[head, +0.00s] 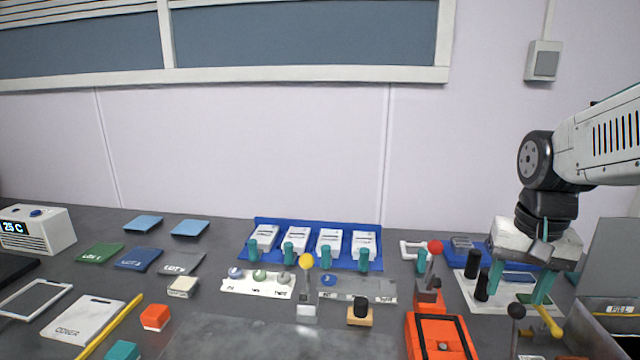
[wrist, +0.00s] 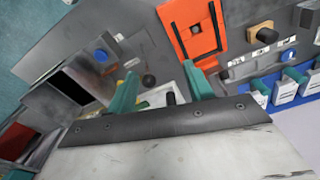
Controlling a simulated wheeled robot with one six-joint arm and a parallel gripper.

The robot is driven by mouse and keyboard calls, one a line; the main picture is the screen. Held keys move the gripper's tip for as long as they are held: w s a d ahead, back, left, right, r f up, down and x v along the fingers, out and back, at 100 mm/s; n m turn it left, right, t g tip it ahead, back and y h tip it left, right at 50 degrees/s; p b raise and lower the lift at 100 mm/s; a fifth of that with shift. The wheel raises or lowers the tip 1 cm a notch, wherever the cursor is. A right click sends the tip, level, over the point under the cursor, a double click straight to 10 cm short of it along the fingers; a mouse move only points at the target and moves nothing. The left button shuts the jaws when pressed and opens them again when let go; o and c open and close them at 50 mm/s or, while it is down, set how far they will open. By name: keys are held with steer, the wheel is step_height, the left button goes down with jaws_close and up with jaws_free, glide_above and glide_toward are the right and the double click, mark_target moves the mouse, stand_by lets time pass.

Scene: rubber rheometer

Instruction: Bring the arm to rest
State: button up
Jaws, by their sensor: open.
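My arm comes in from the right in the head view. My gripper (head: 517,283) points down over the right part of the bench, above a white plate (head: 463,290) with black posts. Its two teal fingers are spread apart with nothing between them. In the wrist view my gripper (wrist: 160,92) also shows open and empty, with the plate and a black post (wrist: 171,98) beyond the fingers. Whether a fingertip touches anything below is hard to tell.
An orange frame (head: 413,338) and a red-knobbed lever (head: 434,247) stand left of my gripper. A grey machine (head: 612,262) stands close on the right. A blue tray (head: 378,229) with white boxes lies farther back.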

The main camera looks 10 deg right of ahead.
steer(key=s+a+n, duration=0.5)
steer(key=s+a, duration=0.4)
steer(key=s, duration=0.2)
steer(key=shift+s+a+r+n+t, duration=0.2)
steer(key=shift+s+r+n+t, duration=0.1)
steer(key=shift+r+n, duration=0.15)
